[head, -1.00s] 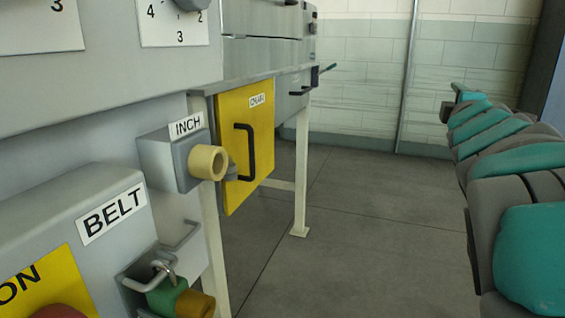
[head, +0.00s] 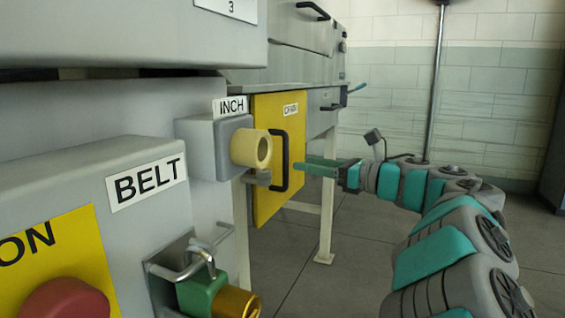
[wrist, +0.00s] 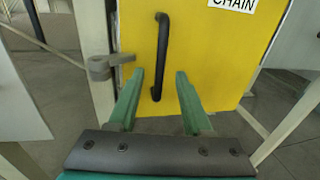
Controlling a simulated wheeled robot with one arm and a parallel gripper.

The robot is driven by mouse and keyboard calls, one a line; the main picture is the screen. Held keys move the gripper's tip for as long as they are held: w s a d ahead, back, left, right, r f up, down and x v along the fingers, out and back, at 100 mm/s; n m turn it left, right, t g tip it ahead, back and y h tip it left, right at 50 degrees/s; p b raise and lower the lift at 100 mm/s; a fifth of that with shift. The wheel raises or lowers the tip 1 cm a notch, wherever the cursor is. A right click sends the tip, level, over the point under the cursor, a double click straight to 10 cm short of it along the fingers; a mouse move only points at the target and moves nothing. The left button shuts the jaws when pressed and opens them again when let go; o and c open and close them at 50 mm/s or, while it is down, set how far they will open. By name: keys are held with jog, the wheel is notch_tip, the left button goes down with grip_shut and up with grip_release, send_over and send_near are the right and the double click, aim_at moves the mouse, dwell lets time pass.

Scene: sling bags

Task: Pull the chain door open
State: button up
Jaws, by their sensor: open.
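The yellow chain door (head: 266,195) stands closed on the machine under the steel top, with a "CHAIN" label on it. Its black bar handle (head: 285,160) runs upright on the door's front. In the wrist view the door (wrist: 215,70) fills the middle, and the handle (wrist: 161,50) shows ahead of my gripper (wrist: 157,75). The two green fingers are apart, and the handle's lower end appears between the fingertips. In the head view my gripper (head: 305,168) is level with the handle, close to it on its right. I cannot tell whether it touches.
A grey latch (wrist: 108,65) sits at the door's left edge. The INCH box with its cream knob (head: 250,148) and the BELT panel (head: 146,185) stand nearer, at left. A pale table leg (head: 327,210) stands right of the door. The floor at right is open.

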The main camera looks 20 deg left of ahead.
aim_at(285, 183)
jog(key=x, duration=0.7)
jog(key=shift+a, duration=0.1)
jog(key=shift+c, duration=0.3)
grip_shut()
dwell(0.9)
